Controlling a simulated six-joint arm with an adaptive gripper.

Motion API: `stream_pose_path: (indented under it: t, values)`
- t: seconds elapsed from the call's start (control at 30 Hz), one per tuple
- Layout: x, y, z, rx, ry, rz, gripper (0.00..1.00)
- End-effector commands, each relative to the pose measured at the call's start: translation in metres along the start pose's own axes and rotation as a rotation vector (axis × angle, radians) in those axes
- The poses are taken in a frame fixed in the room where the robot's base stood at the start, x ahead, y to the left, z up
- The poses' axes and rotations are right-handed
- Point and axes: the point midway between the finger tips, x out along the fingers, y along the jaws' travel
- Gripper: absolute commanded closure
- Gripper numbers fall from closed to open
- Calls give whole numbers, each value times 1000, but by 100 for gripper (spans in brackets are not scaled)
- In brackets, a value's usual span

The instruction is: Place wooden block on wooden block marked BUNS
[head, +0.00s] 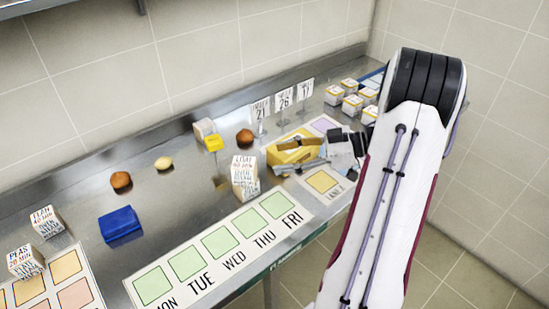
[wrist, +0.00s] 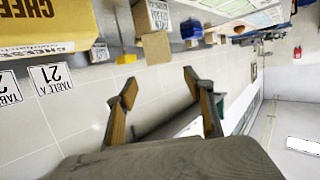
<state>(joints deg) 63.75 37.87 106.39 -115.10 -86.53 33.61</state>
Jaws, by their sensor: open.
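Two small lettered blocks stand stacked in the middle of the counter in the head view: an upper block (head: 243,167) and a lower block (head: 245,189). Their print is too small to read, so I cannot tell which is marked BUNS. In the wrist view a lettered block (wrist: 151,16) and a plain tan face (wrist: 156,48) show beyond my fingertips. My gripper (head: 279,156) is open and empty, right of the stack and apart from it. Its two fingers are spread in the wrist view (wrist: 159,77).
A yellow CHEESE box (head: 283,153) lies close behind my gripper; it fills the wrist view's upper left (wrist: 45,20). Number cards (head: 284,98) stand behind it. A small yellow block (head: 214,142), a blue box (head: 120,224) and the weekday strip (head: 218,260) are nearby.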

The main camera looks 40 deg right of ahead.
Motion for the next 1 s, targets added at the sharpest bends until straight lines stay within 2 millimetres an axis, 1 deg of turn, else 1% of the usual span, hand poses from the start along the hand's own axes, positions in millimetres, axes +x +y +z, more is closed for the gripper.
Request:
stream_pose_path:
  t: [0.2,0.73,0.87,1.0]
  values:
    - [-5,0,0,0,0,0,48]
    - [-3,1,-2,-4,-3,5,48]
    - [3,9,-9,-27,-20,36,48]
    - [16,26,-25,-76,-56,109,48]
